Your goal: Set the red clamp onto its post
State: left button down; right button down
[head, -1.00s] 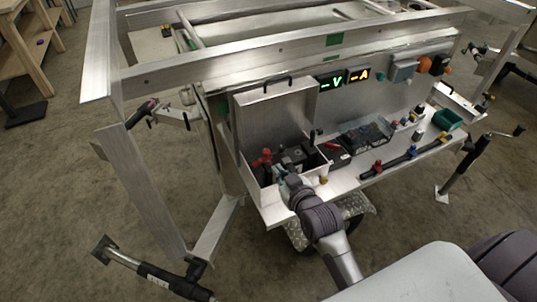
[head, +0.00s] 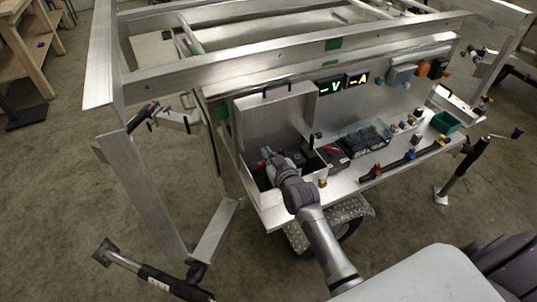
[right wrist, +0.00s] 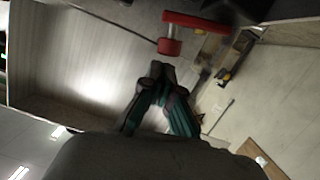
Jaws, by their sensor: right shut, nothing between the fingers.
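My right gripper (head: 267,154) is over the open metal box at the left end of the trailer's shelf. In the right wrist view its dark, teal-sided fingers (right wrist: 158,72) are closed together with nothing between them. A red clamp-like part (right wrist: 195,22) with a rounded red end (right wrist: 169,46) lies just beyond the fingertips, apart from them. A tan, brass-like piece (right wrist: 208,48) is beside it; I cannot tell whether this is the post or whether the clamp sits on it. In the head view my gripper and wrist largely hide this area. My left gripper is not in view.
The box's raised lid (head: 276,110) stands close behind my right gripper. To the right on the shelf are a clear-lidded case (head: 365,138), a bar with coloured knobs (head: 405,158) and a green bin (head: 446,122). Lit meters (head: 343,84) are on the panel above.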

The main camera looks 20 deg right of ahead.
jog(key=shift+f, duration=0.3)
jog(key=shift+d+f+m+y, duration=0.25)
jog(key=shift+d+m+y, duration=0.05)
jog(key=shift+d+m, duration=0.2)
jog(key=shift+d+f+m, duration=0.45)
jog(key=shift+d+m, duration=0.05)
jog(key=shift+m, duration=0.4)
jog(key=shift+a+r, duration=0.1)
jog(key=shift+r, duration=0.05)
